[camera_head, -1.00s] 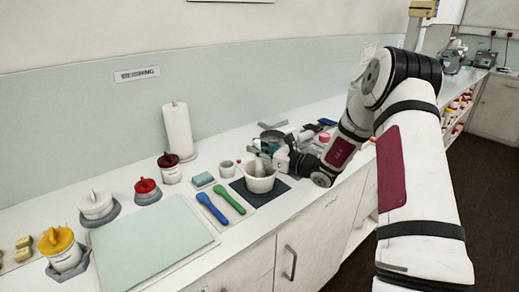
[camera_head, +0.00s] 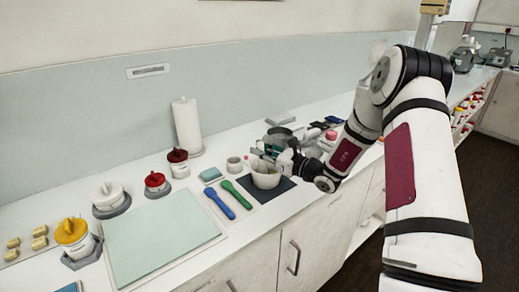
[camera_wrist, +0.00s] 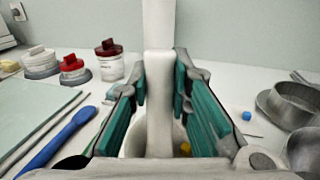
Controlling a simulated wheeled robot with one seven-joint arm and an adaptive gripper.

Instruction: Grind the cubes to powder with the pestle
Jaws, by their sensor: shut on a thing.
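My gripper (camera_wrist: 160,95) has its teal pads closed on the white pestle (camera_wrist: 159,60), which stands upright between them in the wrist view. The white mortar (camera_head: 265,178) stands on a dark mat (camera_head: 283,188) in the head view. My gripper is right at the mortar's far side and rim there. In the wrist view the mortar's inner wall (camera_wrist: 135,138) shows behind the pestle. A yellow cube (camera_wrist: 185,148) shows inside beside it. The pestle's lower end and most of the mortar's contents are hidden.
A blue (camera_head: 220,203) and a green spatula (camera_head: 236,193) lie left of the mortar. A small cup (camera_head: 234,164) stands behind them. Metal pans (camera_wrist: 294,100) and a small blue cube (camera_wrist: 246,116) are to the right. A pale board (camera_head: 160,240) and lidded jars (camera_head: 155,182) stand farther left.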

